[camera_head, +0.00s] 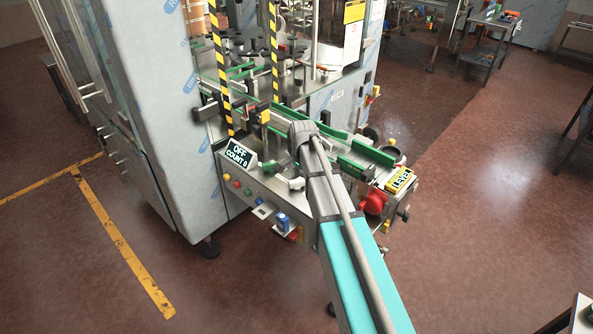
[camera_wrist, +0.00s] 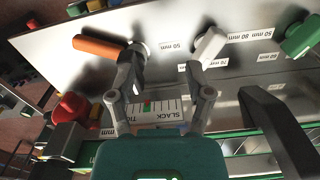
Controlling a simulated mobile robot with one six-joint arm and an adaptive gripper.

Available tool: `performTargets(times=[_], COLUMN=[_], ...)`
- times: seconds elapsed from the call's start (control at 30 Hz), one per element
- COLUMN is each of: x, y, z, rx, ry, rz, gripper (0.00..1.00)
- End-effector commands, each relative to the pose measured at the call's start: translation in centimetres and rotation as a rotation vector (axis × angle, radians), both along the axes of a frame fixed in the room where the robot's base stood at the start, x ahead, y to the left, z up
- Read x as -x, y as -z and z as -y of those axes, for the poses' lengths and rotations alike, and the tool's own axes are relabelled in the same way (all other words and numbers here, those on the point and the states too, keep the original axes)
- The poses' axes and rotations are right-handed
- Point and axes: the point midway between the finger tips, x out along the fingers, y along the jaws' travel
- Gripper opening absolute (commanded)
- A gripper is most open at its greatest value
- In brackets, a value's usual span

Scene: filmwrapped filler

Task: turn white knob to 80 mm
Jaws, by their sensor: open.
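The white knob (camera_wrist: 208,45), a pale lever-like handle, stands on the grey panel in the wrist view. Small size labels lie around it; an 80 mm label (camera_wrist: 243,37) is to its right and a 50 mm label (camera_wrist: 170,46) to its left. My gripper (camera_wrist: 164,72) is open, its two dark fingers apart with nothing seen between them. The right fingertip is close to the white knob's lower left side; I cannot tell whether they touch. The left fingertip is near the orange knob (camera_wrist: 97,47). In the head view my arm hides the knob.
A green knob (camera_wrist: 301,38) stands at the right and a red knob (camera_wrist: 72,108) at the lower left. A SLACK gauge (camera_wrist: 153,107) lies below the fingers. In the head view, striped posts (camera_head: 219,70) and green guide rails (camera_head: 362,149) border the arm's end.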

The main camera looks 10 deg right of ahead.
Motion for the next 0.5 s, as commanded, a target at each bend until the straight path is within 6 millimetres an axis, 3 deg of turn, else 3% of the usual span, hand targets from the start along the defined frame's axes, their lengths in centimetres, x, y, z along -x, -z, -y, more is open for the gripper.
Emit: performTargets(times=[0.03, 0.2, 0.5], x=[-2.2, -5.8, -7.9], y=[-1.9, -4.1, -5.2], z=[0.0, 0.1, 0.1], rx=[0.0, 0.0, 0.0], ry=[0.063, 0.26, 0.397], rz=[0.0, 0.0, 0.0], gripper=[0.66, 0.66, 0.66])
